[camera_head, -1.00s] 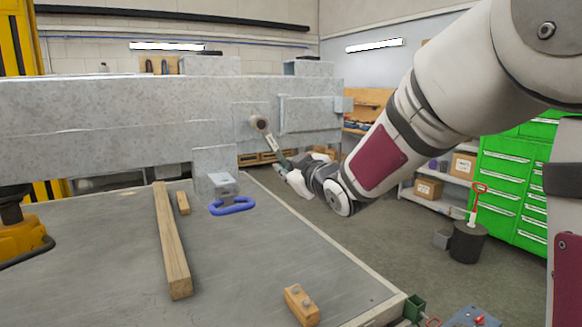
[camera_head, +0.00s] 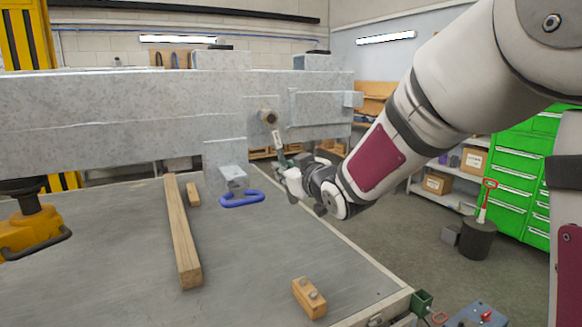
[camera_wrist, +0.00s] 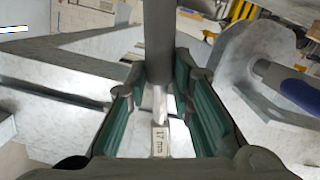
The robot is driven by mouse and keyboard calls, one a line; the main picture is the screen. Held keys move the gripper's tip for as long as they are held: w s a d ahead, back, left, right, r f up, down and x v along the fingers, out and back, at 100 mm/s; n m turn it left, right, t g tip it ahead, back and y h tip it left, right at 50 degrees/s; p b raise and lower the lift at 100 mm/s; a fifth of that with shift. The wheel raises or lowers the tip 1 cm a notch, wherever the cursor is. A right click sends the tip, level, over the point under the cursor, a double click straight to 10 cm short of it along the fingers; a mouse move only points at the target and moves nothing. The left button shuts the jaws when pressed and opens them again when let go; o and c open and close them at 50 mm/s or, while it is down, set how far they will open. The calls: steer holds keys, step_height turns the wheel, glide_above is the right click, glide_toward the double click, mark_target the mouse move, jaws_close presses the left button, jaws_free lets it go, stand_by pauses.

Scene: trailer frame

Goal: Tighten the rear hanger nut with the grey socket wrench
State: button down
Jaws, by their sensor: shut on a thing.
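The grey socket wrench (camera_head: 277,142) is held in my gripper (camera_head: 288,170). Its round head (camera_head: 268,116) is against or very near the side of the pale galvanised trailer frame (camera_head: 130,105); I cannot tell if it is seated. The handle slopes down and right from the head to my gripper. In the wrist view the dark grey wrench shaft (camera_wrist: 158,40) runs between the green pads of my gripper (camera_wrist: 158,95). A "17 mm" label (camera_wrist: 159,140) shows below it. The rear hanger nut is not visible; the wrench head may hide it.
A long wooden bar (camera_head: 182,235), a small wood block (camera_head: 193,194) and a block with studs (camera_head: 309,298) lie on the grey bench (camera_head: 110,270). A green drawer cabinet (camera_head: 521,180) stands right.

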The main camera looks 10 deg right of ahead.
steer(key=shift+s+a+f+m, duration=0.1)
steer(key=shift+s+a+m, duration=0.05)
steer(key=shift+a+m, duration=0.3)
steer(key=shift+s+a+f+m, duration=0.1)
steer(key=shift+a+m, duration=0.25)
steer(key=shift+a, duration=0.15)
steer(key=shift+s+a+m+y+p, duration=0.15)
steer(key=shift+a+m+y+p, duration=0.1)
steer(key=shift+a+m, duration=0.2)
steer(key=shift+s+a+m+y+p, duration=0.2)
steer(key=shift+a+m, duration=0.15)
steer(key=shift+a, duration=0.15)
steer(key=shift+h, duration=0.25)
steer(key=w+d+r+n+h+b, duration=0.1)
steer(key=d+r+n+b, duration=0.2)
steer(key=d+n, duration=0.2)
steer(key=w+d+r+n+t+b, duration=0.1)
steer(key=w+d+r+n+b, duration=0.1)
steer(key=d+n, duration=0.3)
steer(key=shift+w+d+r+n+h+b, duration=0.25)
steer(key=shift+d+r+n+h+b, duration=0.2)
steer(key=shift+r+b, duration=0.3)
